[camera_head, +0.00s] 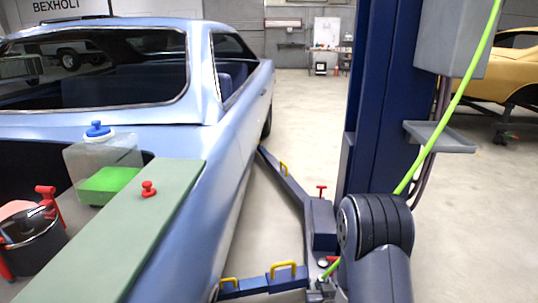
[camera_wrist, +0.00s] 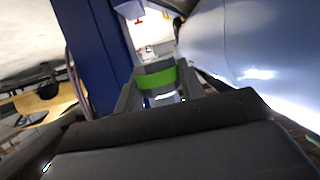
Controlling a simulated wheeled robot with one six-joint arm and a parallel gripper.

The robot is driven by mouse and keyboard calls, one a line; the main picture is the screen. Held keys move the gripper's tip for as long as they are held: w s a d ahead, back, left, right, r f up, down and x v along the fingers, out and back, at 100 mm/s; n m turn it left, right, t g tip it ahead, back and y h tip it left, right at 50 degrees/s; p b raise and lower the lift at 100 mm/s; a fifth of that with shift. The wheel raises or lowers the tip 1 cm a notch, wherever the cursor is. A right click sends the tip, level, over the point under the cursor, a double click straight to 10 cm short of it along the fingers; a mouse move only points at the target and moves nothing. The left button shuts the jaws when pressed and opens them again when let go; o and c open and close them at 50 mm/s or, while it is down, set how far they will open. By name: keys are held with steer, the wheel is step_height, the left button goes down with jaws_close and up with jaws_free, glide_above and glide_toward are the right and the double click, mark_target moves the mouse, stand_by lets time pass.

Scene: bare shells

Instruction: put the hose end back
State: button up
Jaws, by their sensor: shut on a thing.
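The bright green hose (camera_head: 443,120) runs down from the upper right, passes behind my arm and shows again low down, left of my arm. In the wrist view a green band (camera_wrist: 157,78) with a pale, shiny part below it sits between the two fingers of my gripper (camera_wrist: 160,90). I take this to be the hose end, and the gripper is shut on it. In the head view my arm's dark rounded link hides most of the gripper and the hose end. The hose end's resting place cannot be made out.
A blue lift column (camera_head: 385,90) stands right of the light blue car (camera_head: 120,50); its low lift arms (camera_head: 270,280) reach toward the car. A grey box (camera_head: 455,40) and shelf (camera_head: 440,136) are on the column. A reservoir (camera_head: 103,165) is by the green board (camera_head: 130,220).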

steer(key=s+r+p, duration=0.3)
steer(key=r+p, duration=0.7)
steer(key=s+r+p, duration=0.4)
steer(key=r+p, duration=0.6)
steer(key=p, duration=0.1)
steer(key=shift+r, duration=0.25)
steer(key=shift+s, duration=0.1)
